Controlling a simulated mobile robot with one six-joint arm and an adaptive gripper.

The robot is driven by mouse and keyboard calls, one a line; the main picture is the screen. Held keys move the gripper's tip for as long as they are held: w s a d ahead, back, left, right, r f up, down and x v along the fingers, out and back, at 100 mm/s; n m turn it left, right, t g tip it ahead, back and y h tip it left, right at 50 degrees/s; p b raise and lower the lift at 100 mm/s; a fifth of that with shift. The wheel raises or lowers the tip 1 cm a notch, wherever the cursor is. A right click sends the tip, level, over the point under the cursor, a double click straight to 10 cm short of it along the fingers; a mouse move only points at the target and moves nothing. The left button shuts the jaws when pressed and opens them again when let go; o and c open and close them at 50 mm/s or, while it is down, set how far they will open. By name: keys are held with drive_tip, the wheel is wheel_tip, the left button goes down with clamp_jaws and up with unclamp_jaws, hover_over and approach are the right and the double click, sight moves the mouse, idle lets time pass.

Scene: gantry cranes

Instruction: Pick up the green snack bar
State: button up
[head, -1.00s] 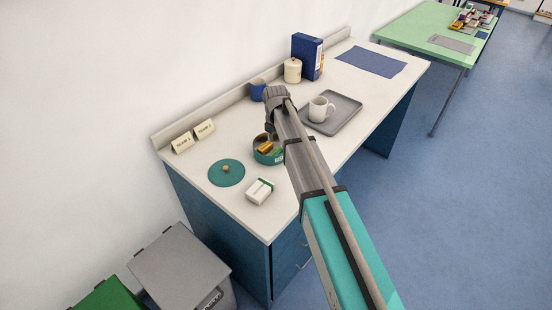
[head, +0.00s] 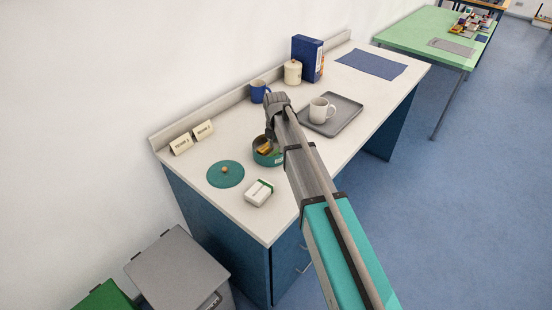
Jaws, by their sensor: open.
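A round teal tin (head: 268,160) stands open on the white counter. Small bars lie inside it; a gold one (head: 265,147) shows clearly, with a greenish shape (head: 275,152) beside it that may be the green snack bar, too small to be sure. My gripper (head: 270,136) points down at the tin's back rim, open, and partly covers the tin. Its fingertips are hard to make out, and I cannot tell whether they touch anything. My arm hides the tin's right side.
The teal lid (head: 225,174) and a white-green box (head: 258,193) lie in front.

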sight(276, 153)
drive_tip(key=shift+f+b, duration=1.45)
drive_tip(key=shift+f, duration=0.35)
drive_tip(key=shift+c, duration=0.2)
drive_tip(key=c, duration=0.6)
drive_tip(key=shift+r, duration=0.25)
wheel_tip(276, 153, up, 10)
drive_tip(key=p, duration=1)
drive_tip(key=shift+f, duration=0.2)
